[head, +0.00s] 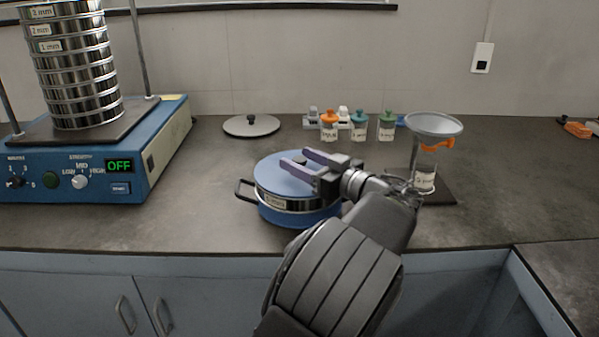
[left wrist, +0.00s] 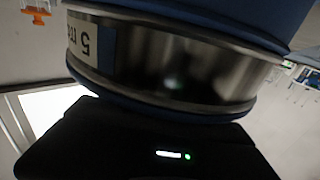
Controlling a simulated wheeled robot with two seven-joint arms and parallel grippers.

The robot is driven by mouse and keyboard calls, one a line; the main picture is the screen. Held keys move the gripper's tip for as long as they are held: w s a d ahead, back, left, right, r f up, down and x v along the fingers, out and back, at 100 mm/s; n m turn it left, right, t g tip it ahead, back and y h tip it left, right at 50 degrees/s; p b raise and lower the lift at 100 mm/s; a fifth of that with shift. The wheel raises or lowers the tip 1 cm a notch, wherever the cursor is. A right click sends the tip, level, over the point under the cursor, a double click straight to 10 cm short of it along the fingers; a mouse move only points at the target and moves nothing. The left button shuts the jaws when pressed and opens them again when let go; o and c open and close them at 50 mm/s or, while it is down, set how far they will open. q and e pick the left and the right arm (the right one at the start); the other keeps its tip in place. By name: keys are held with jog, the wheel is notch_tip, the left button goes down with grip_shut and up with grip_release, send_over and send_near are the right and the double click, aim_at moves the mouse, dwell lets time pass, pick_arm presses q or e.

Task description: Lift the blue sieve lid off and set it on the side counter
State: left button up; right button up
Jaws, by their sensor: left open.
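The blue sieve lid (head: 275,178) sits on a metal sieve ring with a paper label (head: 275,201), above a blue lower part with a black side handle at left. My left gripper (head: 294,157) has its two purple fingers apart over the lid's far right part. I cannot tell whether they touch it; no knob shows on the lid. In the left wrist view the ring (left wrist: 170,65) appears upside down, its label reading 5, close above my dark gripper body. The fingertips do not show there. My right gripper is not in view.
A shaker (head: 110,175) reading OFF carries a sieve stack (head: 75,75) at left. Several small jars (head: 358,125) and a funnel over a labelled jar (head: 434,123) stand at right. The far-right counter is mostly clear.

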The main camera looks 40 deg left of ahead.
pick_arm(q)
jog(key=shift+a, duration=0.45)
jog(key=shift+c, duration=0.5)
grip_shut()
dwell(0.3)
